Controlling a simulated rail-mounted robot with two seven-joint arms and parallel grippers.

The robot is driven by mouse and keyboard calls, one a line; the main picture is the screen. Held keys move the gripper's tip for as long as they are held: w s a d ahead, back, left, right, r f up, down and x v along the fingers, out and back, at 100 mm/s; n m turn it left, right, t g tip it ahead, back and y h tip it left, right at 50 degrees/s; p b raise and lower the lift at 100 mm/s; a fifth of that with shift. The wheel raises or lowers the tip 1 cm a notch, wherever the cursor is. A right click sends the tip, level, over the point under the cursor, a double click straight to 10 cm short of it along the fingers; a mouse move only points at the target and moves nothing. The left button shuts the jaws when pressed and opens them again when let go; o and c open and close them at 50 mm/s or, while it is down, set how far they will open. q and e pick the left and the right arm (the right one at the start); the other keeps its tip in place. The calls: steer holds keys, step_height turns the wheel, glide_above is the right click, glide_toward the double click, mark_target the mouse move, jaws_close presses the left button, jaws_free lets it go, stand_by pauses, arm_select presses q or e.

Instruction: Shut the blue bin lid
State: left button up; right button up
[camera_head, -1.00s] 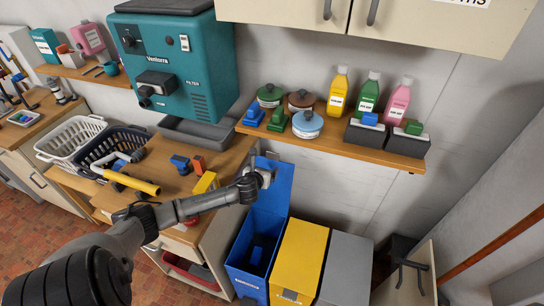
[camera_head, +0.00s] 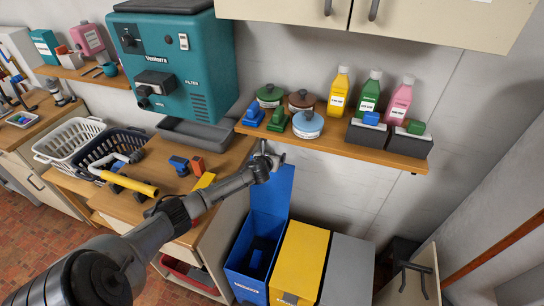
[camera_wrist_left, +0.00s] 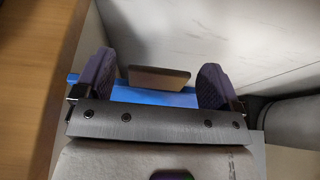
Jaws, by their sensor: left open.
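The blue bin (camera_head: 241,262) stands on the floor beside the counter, with its top open and a dark blue object (camera_head: 258,254) visible inside. Its blue lid (camera_head: 279,192) is raised, standing upright at the back against the wall. My left gripper (camera_head: 273,158) is at the lid's top edge, just below the wall shelf. In the left wrist view my left gripper (camera_wrist_left: 155,82) is open, its two dark pads apart. The blue lid edge (camera_wrist_left: 150,97) crosses just beyond the gripper body. A small brownish block shows between the pads; I cannot tell what it is. My right gripper is not in view.
A yellow bin (camera_head: 299,262) and a grey bin (camera_head: 347,270) stand right of the blue one, both covered. The wall shelf (camera_head: 345,150) with bottles and pots hangs close above my gripper. The wooden counter (camera_head: 150,170) is at the left.

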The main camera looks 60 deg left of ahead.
arm_select(q)
steer(key=shift+c, duration=0.2)
steer(key=c, duration=1.2)
steer(key=shift+d, duration=0.1)
steer(key=shift+c, duration=0.2)
